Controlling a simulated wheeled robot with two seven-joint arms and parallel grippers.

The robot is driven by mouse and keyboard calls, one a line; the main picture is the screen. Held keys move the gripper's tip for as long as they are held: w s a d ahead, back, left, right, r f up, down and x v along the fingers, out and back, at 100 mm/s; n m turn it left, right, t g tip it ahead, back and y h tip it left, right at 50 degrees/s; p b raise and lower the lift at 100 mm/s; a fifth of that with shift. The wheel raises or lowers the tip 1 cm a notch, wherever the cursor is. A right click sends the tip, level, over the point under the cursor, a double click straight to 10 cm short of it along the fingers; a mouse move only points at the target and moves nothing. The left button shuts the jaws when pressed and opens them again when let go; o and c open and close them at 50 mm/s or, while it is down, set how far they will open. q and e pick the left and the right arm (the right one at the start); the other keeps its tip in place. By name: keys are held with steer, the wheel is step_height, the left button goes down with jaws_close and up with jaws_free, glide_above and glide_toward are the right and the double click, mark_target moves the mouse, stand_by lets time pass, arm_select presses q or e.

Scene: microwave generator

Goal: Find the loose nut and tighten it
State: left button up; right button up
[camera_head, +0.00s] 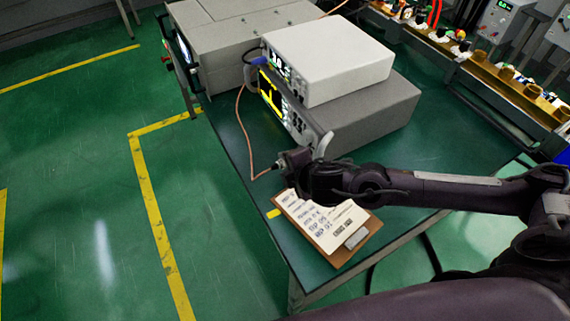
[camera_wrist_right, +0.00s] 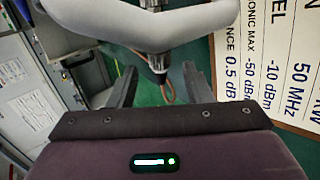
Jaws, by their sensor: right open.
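A thin orange cable (camera_head: 241,125) hangs from the front of the stacked instruments, loops over the green table and ends near my right gripper (camera_head: 291,160). In the right wrist view the two dark fingers of my right gripper (camera_wrist_right: 158,88) are apart. A dark cylindrical connector (camera_wrist_right: 157,66) with the orange cable (camera_wrist_right: 168,92) at its end shows in the gap between them; I cannot see contact. A pale grey curved handle (camera_wrist_right: 150,27) crosses in front of the connector. No nut can be made out clearly, nor whether one is loose. My left gripper is out of view.
A white instrument (camera_head: 330,58) sits on a grey one (camera_head: 365,115) with a lit yellow screen. A clipboard (camera_head: 325,223) with printed sheets lies by my right forearm. The green table (camera_head: 225,118) ends close to the left and front. A parts rack (camera_head: 505,85) stands at right.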

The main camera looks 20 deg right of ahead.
steer(key=v, duration=0.5)
steer(key=shift+a+f, duration=0.1)
stand_by(0.4)
